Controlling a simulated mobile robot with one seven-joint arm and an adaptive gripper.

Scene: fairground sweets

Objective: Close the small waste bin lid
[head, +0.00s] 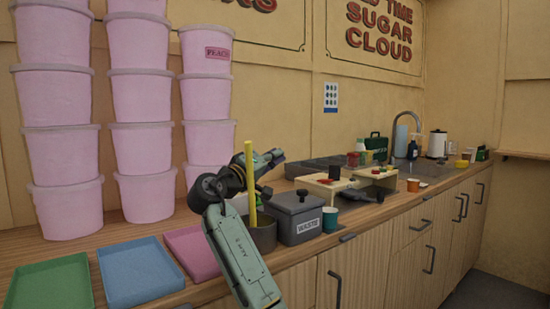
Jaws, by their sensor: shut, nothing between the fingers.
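The small waste bin (302,226) is a dark grey box with a white WASTE label, standing near the counter's front edge right of my arm. Its grey lid (286,203) shows as a nearly flat top with a black knob on it; I cannot tell whether it sits fully down. My gripper (280,155) is shut and empty, in the air above and slightly left of the bin, pointing right. It does not appear to touch the bin. My forearm hides the area left of the bin.
A grey pot (263,236) holding a yellow stick (250,185) stands left of the bin. A teal cup (330,219) is close on its right, with a wooden rack (327,188) behind. Pink tubs (147,198) and coloured trays (140,271) fill the left counter.

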